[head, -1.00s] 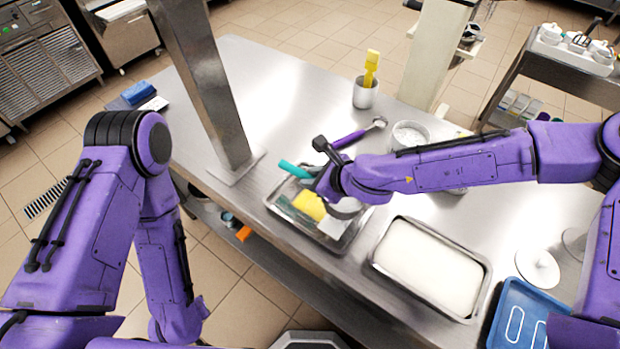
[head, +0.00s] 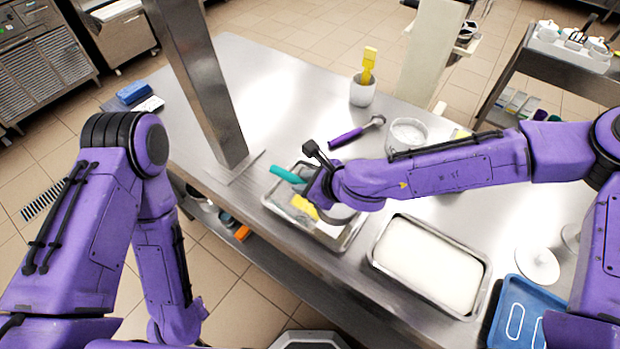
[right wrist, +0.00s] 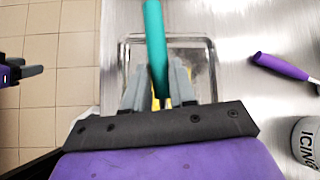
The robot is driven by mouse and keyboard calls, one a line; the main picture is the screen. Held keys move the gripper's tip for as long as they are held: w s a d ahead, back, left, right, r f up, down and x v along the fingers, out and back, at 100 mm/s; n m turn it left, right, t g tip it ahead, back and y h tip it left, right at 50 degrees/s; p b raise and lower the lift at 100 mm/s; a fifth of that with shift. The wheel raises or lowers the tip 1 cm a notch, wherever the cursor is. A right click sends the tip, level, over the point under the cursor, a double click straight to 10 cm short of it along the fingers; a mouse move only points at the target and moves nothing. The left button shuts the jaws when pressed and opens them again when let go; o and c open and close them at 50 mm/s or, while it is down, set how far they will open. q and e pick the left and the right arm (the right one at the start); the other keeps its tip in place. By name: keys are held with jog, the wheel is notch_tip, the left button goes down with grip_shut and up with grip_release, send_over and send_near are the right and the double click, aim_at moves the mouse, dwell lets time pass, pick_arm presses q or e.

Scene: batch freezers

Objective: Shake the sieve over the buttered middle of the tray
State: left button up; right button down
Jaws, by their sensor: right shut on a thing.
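My right gripper (head: 311,187) is shut on the sieve's teal handle (head: 286,173), above the metal tray (head: 350,238). The handle also shows between the fingers in the right wrist view (right wrist: 155,45). The sieve's round head (head: 343,212) shows only in part, low over the tray beside my wrist; its contents cannot be told. A yellow patch (head: 304,207) shows in the tray, partly covered by the gripper; it lies behind the fingers in the right wrist view. A dark gripper (right wrist: 30,71), likely my left, shows at the left edge there, away from the tray; its opening is unclear.
A second tray (head: 376,267) with a smooth white filling stands to the right. A purple-handled scoop (head: 347,138), a white tub (head: 408,137) and a cup with a yellow brush (head: 362,92) stand behind. A metal post (head: 205,90) rises left of the tray. A blue tray (head: 512,308) lies front right.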

jog(key=shift+w+d+f+b, duration=0.1)
jog(key=shift+w+d+b, duration=0.05)
jog(key=shift+d+b, duration=0.15)
jog(key=shift+s+a, duration=0.2)
jog(key=shift+a, duration=0.05)
jog(key=shift+d, duration=0.15)
jog(key=shift+s+a, duration=0.1)
jog(key=shift+a, duration=0.15)
jog(key=shift+a+r, duration=0.1)
jog(key=shift+r, duration=0.1)
pick_arm(q)
jog(key=shift+r, duration=0.2)
